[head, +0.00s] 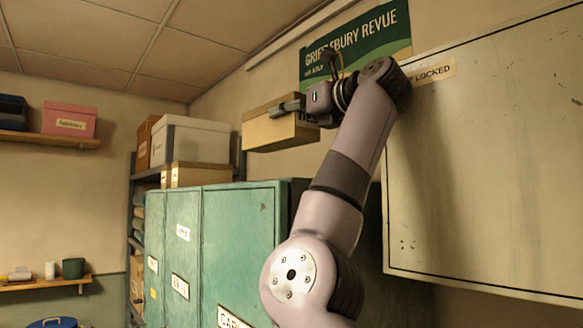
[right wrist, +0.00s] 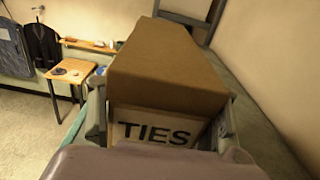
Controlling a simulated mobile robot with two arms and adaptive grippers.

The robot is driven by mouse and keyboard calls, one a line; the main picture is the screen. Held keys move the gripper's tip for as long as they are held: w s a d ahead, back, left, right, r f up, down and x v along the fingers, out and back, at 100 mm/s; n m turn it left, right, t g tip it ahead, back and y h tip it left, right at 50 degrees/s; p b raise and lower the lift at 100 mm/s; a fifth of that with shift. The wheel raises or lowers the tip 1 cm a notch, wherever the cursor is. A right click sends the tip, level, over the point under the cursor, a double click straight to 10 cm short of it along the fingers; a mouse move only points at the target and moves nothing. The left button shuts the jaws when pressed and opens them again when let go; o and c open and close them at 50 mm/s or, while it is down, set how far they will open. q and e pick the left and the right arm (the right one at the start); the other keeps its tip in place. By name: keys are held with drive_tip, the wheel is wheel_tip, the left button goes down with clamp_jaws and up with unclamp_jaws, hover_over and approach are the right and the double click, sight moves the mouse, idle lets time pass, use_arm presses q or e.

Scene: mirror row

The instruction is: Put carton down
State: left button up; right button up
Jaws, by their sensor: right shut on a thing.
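The carton (head: 280,128) is a long brown box with a pale end marked TIES, its lettering partly covered by my gripper in the head view. In the right wrist view the carton (right wrist: 165,65) points away from me, with the TIES end nearest. My right gripper (head: 288,108) is shut on the carton, with a finger along each side in the wrist view. The carton appears raised, with wall showing between it and the tops of the green lockers (head: 240,225) in the head view. My left gripper is not in view.
A shelf rack behind the lockers holds a white box (head: 195,143) and other boxes. A large pale cabinet marked LOCKED (head: 480,170) hangs close on the right. A green poster (head: 375,40) is on the wall. A pink box (head: 69,120) sits on a far-left shelf.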

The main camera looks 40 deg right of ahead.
sight(293, 142)
drive_tip(key=f, duration=0.4)
drive_tip(key=shift+s+a, duration=0.15)
drive_tip(key=shift+s, duration=0.05)
drive_tip(key=shift+a+f, duration=0.15)
drive_tip(key=shift+f, duration=0.1)
wheel_tip(293, 142, down, 3)
drive_tip(key=shift+r, duration=0.1)
drive_tip(key=shift+f, duration=0.45)
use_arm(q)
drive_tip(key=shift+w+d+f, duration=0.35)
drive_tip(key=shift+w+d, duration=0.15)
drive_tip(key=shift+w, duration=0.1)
